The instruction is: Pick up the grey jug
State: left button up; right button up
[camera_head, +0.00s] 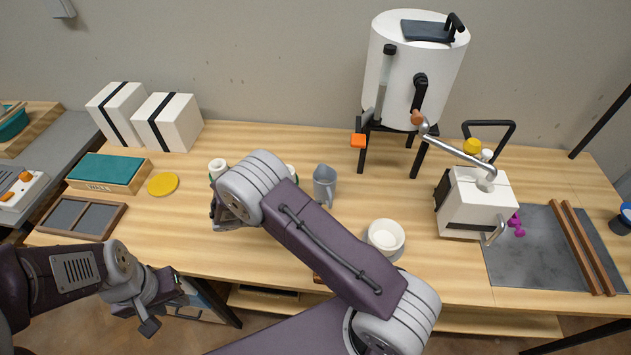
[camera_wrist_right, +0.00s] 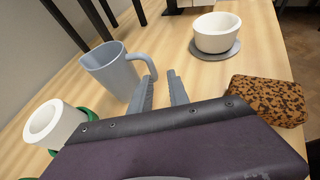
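The grey jug (camera_head: 324,187) stands upright on the wooden table, just right of my right arm's wrist in the head view. In the right wrist view the jug (camera_wrist_right: 112,74) is at upper left, its handle facing my fingers. My right gripper (camera_wrist_right: 162,76) is open with nothing between its fingers; the left finger's tip appears close to the handle, and I cannot tell if they touch. In the head view my right arm hides that gripper. My left gripper (camera_head: 165,303) is low at left, before the table's front edge; its finger gap is unclear.
A white bowl (camera_wrist_right: 217,34) on a grey coaster, a speckled brown block (camera_wrist_right: 268,100) and a white cylinder (camera_wrist_right: 52,124) with green surround my right gripper. A white kiln-like drum (camera_head: 412,80) on black legs stands behind. A white machine (camera_head: 474,205) is at right.

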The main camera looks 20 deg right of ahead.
aim_at(329, 205)
jog(key=shift+w+n+h, duration=0.3)
jog(key=shift+w, duration=0.2)
jog(key=x, duration=0.3)
jog(key=shift+s, duration=0.1)
jog(key=x, duration=0.4)
jog(key=p+x, duration=0.1)
jog(key=x, duration=0.1)
jog(key=shift+w, duration=0.25)
grip_shut()
dwell(0.7)
